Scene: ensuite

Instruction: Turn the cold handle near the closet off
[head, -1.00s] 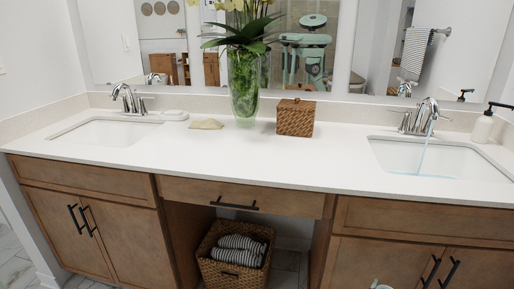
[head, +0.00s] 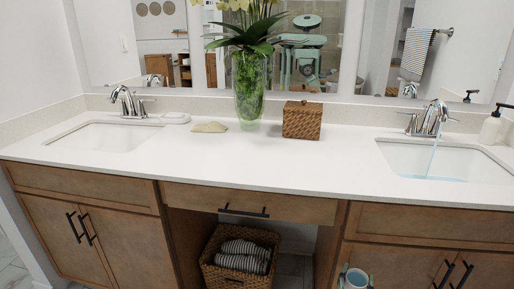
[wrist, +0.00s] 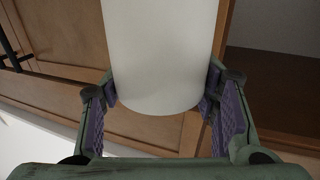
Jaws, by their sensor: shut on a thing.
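The right faucet (head: 434,116) stands behind the right sink, with a lever handle on each side, the left handle (head: 412,124) and the right handle (head: 446,119). Water (head: 433,155) runs from its spout into the sink. The left faucet (head: 125,101) shows no water. No closet can be made out, so which faucet is near it cannot be told. My gripper (wrist: 162,88), green with purple pads, is shut on a plain white cylinder (wrist: 160,50).
The white counter (head: 260,165) holds the left sink (head: 110,136), a vase of flowers (head: 249,95), a woven box (head: 302,120) and a soap dispenser (head: 492,127). The right sink (head: 440,160) has water in it. A towel basket (head: 240,257) sits below. The counter's middle front is clear.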

